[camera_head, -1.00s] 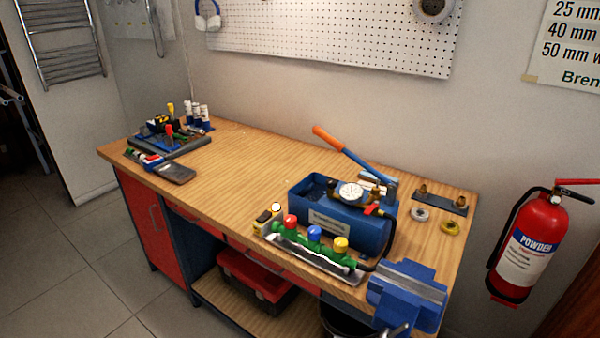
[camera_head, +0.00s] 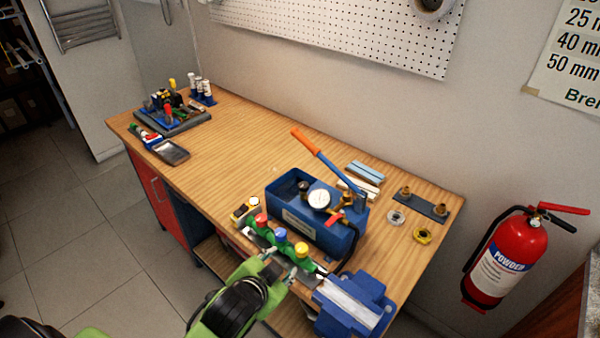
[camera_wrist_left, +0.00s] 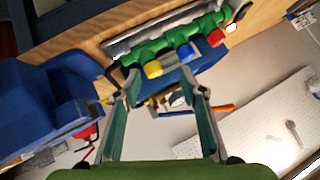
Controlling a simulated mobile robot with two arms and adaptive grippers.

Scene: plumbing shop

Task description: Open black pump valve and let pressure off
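The blue test pump (camera_head: 340,241) stands on the workbench, with a round white gauge (camera_head: 319,200), brass fittings, a red lever (camera_head: 335,217) and an orange-handled pump lever (camera_head: 303,141). A small black knob (camera_head: 304,187), perhaps the pump valve, shows beside the gauge. My left gripper (camera_head: 281,264) is at the bench's front edge, just in front of the green manifold and apart from the pump. In the left wrist view my left gripper (camera_wrist_left: 165,88) has its fingers wide apart with nothing held; the gauge (camera_wrist_left: 178,98) shows between them. My right gripper is out of view.
The green manifold (camera_head: 265,232) with red, blue and yellow caps stands before the pump. A blue vise (camera_head: 352,305) is at the front right corner. Brass fittings on a dark plate (camera_head: 428,208) lie right of the pump. The bench's left-middle top is clear.

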